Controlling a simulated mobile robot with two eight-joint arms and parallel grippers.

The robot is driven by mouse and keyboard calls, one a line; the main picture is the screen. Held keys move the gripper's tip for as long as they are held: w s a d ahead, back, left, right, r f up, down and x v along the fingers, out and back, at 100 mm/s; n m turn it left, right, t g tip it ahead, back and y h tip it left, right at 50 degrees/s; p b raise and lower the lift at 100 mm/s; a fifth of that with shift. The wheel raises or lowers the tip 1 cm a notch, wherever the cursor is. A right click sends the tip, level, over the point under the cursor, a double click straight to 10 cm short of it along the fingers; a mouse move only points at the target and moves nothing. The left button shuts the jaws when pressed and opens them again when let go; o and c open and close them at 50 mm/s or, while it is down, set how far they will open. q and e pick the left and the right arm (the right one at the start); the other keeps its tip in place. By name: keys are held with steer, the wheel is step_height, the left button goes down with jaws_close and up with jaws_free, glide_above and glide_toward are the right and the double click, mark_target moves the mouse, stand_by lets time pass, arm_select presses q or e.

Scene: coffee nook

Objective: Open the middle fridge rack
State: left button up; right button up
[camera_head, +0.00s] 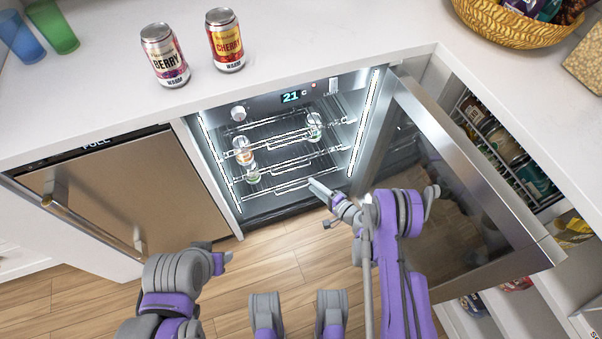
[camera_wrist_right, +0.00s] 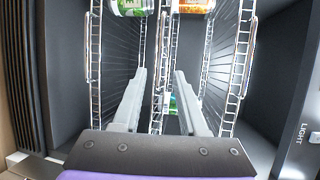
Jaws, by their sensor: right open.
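The fridge (camera_head: 290,150) stands open, with wire racks inside at several heights. The middle fridge rack (camera_head: 290,163) appears pushed in, level with the others. In the right wrist view the picture is turned sideways, and the middle rack (camera_wrist_right: 161,50) runs upright between the fingers. My right gripper (camera_head: 318,188) is at the fridge opening; its open fingers (camera_wrist_right: 160,72) lie on either side of that rack's front wire. I cannot tell whether they touch it. My left gripper (camera_head: 226,258) is low at the left, outside the fridge, with its jaws unclear.
The fridge door (camera_head: 470,190) is swung open to the right of my right arm. Drinks (camera_head: 242,150) stand on the racks. Two cans (camera_head: 165,55), cups (camera_head: 52,25) and a basket (camera_head: 520,25) are on the counter. A closed steel appliance (camera_head: 110,190) is at left.

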steer(key=b+x, duration=0.1)
steer(key=x, duration=0.9)
jaws_close()
stand_by(1.2)
